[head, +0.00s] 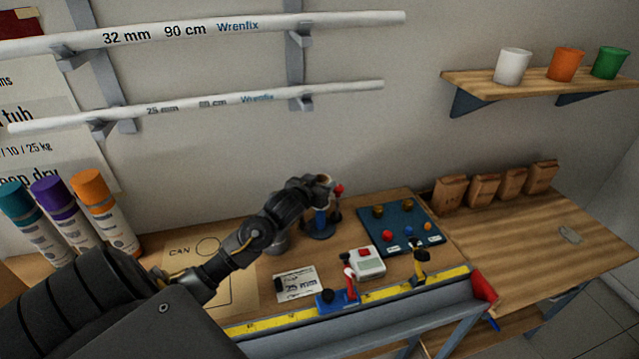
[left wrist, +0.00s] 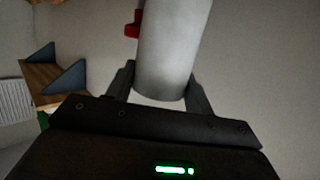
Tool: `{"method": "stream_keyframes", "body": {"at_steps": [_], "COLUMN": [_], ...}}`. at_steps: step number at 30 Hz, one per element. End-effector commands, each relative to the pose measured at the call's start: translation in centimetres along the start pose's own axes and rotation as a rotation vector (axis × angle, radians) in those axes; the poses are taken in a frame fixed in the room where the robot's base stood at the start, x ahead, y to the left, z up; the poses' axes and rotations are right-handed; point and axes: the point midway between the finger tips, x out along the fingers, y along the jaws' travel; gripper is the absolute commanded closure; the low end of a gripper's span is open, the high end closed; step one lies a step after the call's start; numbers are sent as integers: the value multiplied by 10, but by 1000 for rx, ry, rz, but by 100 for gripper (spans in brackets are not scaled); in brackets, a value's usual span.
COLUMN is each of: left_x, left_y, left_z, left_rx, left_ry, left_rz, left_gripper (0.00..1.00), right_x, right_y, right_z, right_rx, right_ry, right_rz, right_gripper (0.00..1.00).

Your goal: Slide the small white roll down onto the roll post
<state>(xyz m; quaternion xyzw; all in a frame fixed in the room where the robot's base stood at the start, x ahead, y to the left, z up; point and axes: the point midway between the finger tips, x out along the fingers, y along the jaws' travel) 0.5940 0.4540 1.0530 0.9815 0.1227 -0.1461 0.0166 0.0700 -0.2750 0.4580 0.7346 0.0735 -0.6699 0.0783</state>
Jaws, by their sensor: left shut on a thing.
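The small white roll (left wrist: 172,50) fills the upper middle of the left wrist view, between the fingers of my left gripper (left wrist: 158,88). In the head view my left gripper (head: 322,182) is at the back of the bench, shut on the roll. Only a small pale bit of the roll shows there. Below the gripper stands a blue round base (head: 318,229) with an upright, which looks like the roll post; its top is hidden by the gripper. I cannot tell whether the roll is around the post. My right gripper is not in view.
A red-knobbed upright (head: 339,189) stands close beside the gripper. To the right are a white device with a red button (head: 367,263) and a blue board with knobs (head: 402,228).

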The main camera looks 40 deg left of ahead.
Motion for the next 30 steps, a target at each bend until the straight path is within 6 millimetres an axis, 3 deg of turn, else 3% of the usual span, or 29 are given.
{"method": "stream_keyframes", "body": {"at_steps": [7, 30], "left_x": [0, 4], "left_y": [0, 0], "left_z": [-1, 11], "left_rx": [0, -1], "left_ry": [0, 1], "left_rz": [0, 0], "left_gripper": [74, 74], "right_x": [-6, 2], "right_y": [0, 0], "right_z": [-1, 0], "right_rx": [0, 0], "right_ry": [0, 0], "right_rz": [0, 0], "right_gripper": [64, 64]}}
